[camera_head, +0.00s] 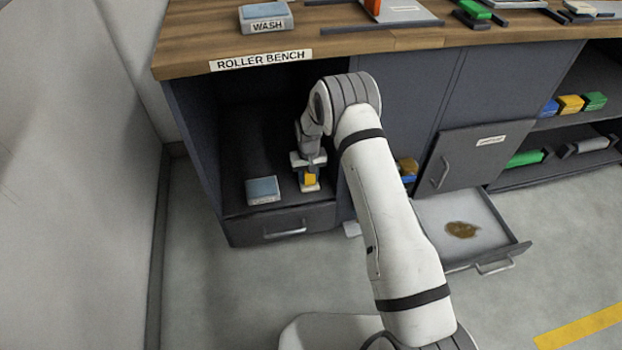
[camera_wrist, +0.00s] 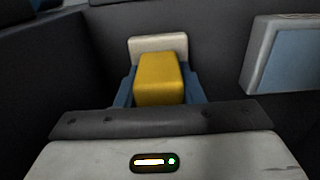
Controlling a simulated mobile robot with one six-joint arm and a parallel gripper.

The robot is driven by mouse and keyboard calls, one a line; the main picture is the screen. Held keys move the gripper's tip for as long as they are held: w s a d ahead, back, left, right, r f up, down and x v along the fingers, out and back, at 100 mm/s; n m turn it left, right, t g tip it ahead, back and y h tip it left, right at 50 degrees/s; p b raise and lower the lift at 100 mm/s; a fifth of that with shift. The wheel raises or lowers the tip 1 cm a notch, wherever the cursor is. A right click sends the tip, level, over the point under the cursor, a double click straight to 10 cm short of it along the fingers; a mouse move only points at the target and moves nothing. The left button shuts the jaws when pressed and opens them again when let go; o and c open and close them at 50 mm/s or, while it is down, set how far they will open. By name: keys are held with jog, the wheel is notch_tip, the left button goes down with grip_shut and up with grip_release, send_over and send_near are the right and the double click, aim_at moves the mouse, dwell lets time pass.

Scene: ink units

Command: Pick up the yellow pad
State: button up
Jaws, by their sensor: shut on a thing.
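The yellow pad (camera_head: 310,179) is a small yellow block in the open bay of the roller bench. It also shows in the wrist view (camera_wrist: 160,78), large and central. My gripper (camera_head: 309,184) is shut on the yellow pad, with its blue-grey fingers on either side of it. A pale piece shows behind the pad in the wrist view. I cannot tell whether the pad touches the shelf below.
A blue-topped box (camera_head: 262,190) stands on the bay shelf left of my gripper; it is at the right in the wrist view (camera_wrist: 285,60). The dark bay walls are close. An open drawer (camera_head: 500,250) with a brown stain sticks out at the right. The WASH box (camera_head: 266,17) stands on the bench top.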

jog(key=shift+c, duration=1)
jog(key=shift+a+r+p, duration=0.25)
jog(key=shift+r+p, duration=0.3)
jog(key=shift+r, duration=0.05)
jog(key=r, duration=0.2)
jog(key=r+p, duration=0.1)
jog(key=r, duration=0.1)
jog(key=r+p, duration=0.1)
jog(key=r, duration=0.1)
jog(key=shift+s+a, duration=0.2)
jog(key=shift+a, duration=0.1)
jog(key=s+a+p, duration=0.1)
jog(key=a, duration=0.5)
jog(key=s+a+p, duration=0.1)
jog(key=s+a, duration=0.1)
jog(key=a, duration=0.4)
jog(key=s+a+p, duration=0.1)
jog(key=s+a, duration=0.1)
jog(key=a, duration=0.4)
jog(key=shift+a+f, duration=0.1)
